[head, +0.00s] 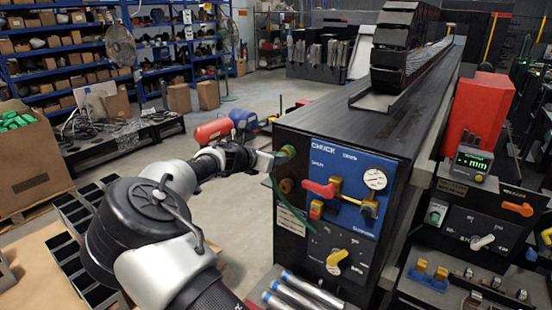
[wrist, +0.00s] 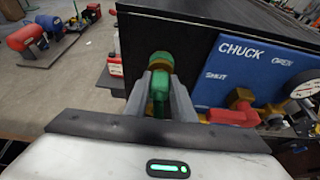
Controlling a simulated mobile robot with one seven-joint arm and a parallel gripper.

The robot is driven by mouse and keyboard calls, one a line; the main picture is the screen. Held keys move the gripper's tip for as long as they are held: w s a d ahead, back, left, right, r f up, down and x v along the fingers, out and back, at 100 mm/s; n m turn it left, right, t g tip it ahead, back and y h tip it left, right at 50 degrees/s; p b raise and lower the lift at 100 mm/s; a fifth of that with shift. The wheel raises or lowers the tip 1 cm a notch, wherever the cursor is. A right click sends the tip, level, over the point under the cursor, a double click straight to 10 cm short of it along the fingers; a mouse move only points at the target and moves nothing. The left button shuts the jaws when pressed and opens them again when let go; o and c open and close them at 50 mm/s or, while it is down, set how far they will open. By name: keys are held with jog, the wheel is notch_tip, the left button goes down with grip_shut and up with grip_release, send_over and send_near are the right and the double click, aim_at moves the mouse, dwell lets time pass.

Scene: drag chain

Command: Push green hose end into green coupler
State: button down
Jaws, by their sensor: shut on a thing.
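My gripper (head: 276,158) is at the left end of the black machine cabinet, left of the blue CHUCK panel. In the wrist view its two grey fingers (wrist: 160,85) are shut on the green hose end (wrist: 159,92). The green coupler (wrist: 161,60) is straight ahead of the fingertips, in line with the hose end, and also shows in the head view (head: 287,152). The two appear to meet, but I cannot tell how deep the hose end sits. The green hose (head: 277,195) hangs down below my gripper.
The blue panel (head: 343,190) carries a red lever (head: 320,188), yellow fittings and a gauge (head: 375,179) close to the right of my gripper. A brass fitting (head: 286,186) is just below the coupler. Open floor lies to the left, with a red tank (head: 212,131) behind.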

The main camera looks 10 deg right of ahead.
jog(key=c, duration=1.4)
grip_release()
jog(key=shift+w+d, duration=0.1)
jog(key=b+v, duration=0.2)
jog(key=v, duration=1.5)
jog(key=shift+r, duration=0.2)
